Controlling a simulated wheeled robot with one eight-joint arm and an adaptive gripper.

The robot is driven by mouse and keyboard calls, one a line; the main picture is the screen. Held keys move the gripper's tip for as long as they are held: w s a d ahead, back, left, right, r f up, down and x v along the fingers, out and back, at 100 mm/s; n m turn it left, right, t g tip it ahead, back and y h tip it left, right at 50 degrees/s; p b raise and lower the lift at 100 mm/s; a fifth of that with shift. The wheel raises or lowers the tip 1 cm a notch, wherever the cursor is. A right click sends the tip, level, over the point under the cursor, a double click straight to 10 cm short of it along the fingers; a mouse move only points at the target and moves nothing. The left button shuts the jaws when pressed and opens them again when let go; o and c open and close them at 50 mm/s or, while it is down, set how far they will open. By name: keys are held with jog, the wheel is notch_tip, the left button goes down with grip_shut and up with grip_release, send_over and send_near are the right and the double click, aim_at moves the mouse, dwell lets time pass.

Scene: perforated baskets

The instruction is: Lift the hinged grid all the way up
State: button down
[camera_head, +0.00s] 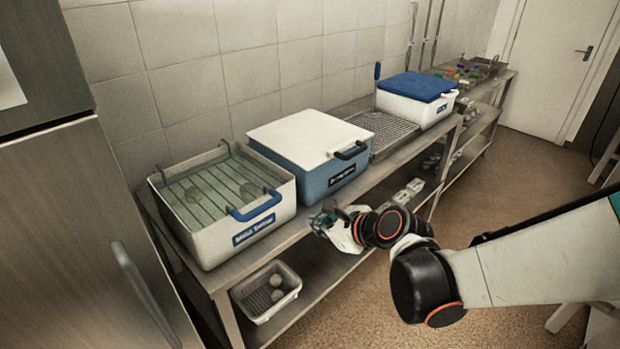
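A hinged grid (215,187) of parallel wires lies flat, looking lowered, over the open white box (232,240) at the left of the steel counter. Its blue handle (256,205) sits at the box's front right edge, and hooked brackets (160,173) show at the back. Pale round shapes lie beneath the wires. My gripper (322,222) is to the right of this box, in front of the counter edge and apart from the handle. Its fingers are small and dark here, and I cannot tell whether they are open.
A blue box with a white lid (312,138) stands right of the grid box. Beyond it are a perforated metal tray (392,128) and a white box with a blue lid (418,86). A small basket (250,306) sits on the lower shelf. The floor (330,325) in front is clear.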

jog(key=w+a+f+m+y+b, duration=0.1)
jog(key=w+a+f+m+b, duration=0.3)
jog(key=a+f, duration=0.5)
jog(key=shift+n, duration=0.5)
jog(key=shift+w+a+r, duration=0.3)
jog(key=shift+r, duration=0.6)
jog(key=shift+w+a+r, duration=0.3)
jog(key=shift+r, duration=0.6)
jog(key=shift+w+a+r, duration=0.3)
jog(key=shift+r, duration=0.6)
